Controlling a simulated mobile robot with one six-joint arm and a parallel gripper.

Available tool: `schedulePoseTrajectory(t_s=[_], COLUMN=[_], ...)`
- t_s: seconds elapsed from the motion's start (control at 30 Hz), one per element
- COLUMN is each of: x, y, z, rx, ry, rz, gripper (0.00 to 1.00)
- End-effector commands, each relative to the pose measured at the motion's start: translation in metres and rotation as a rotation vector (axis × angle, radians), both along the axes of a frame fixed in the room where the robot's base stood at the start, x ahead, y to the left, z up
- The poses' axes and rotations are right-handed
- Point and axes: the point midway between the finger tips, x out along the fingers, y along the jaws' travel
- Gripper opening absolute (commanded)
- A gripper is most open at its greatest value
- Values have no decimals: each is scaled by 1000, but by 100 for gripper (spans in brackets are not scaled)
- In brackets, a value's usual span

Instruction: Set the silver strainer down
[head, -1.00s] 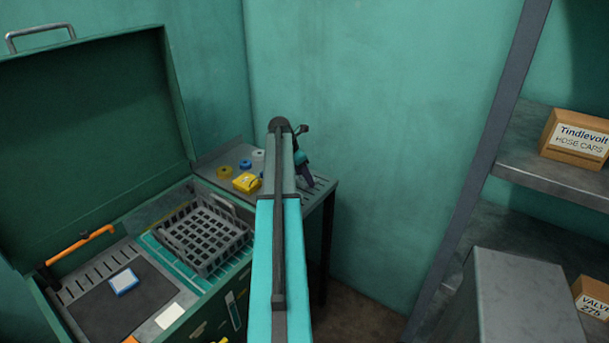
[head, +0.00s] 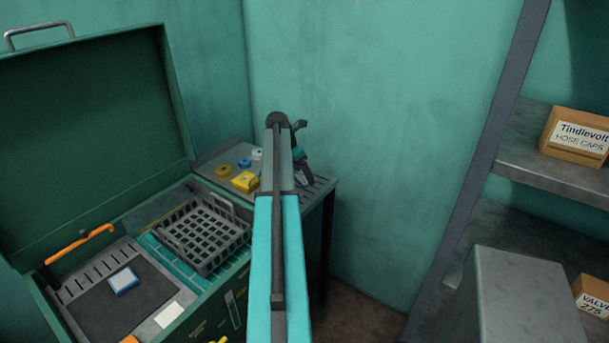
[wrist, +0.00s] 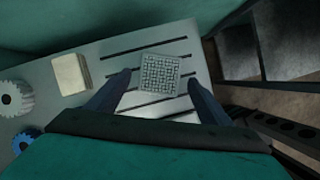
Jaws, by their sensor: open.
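The silver strainer (wrist: 160,73) is a small square with a mesh face. In the wrist view it lies on the slotted grey side table (wrist: 110,53), between my fingertips. My gripper (wrist: 160,77) is open, with a finger on either side of the strainer and a visible gap on both sides. In the head view my gripper (head: 302,168) is over the right part of the table, partly behind my arm. I cannot make out the strainer there.
A pale block (wrist: 70,75), a grey toothed wheel (wrist: 12,98) and a blue one (wrist: 22,143) are left of the strainer. The table's right edge is close by. A grey basket (head: 207,235) sits in the open green case (head: 95,140). Shelves (head: 550,170) stand at right.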

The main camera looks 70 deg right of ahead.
Motion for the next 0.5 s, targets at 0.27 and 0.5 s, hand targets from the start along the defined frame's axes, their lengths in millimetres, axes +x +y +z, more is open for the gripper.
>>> schedulePoseTrajectory(t_s=[0.27, 0.5], x=[9, 16], y=[11, 21], z=[32, 63], rx=[-2, -2], ry=[-1, -1], rz=[2, 1], gripper=[73, 73])
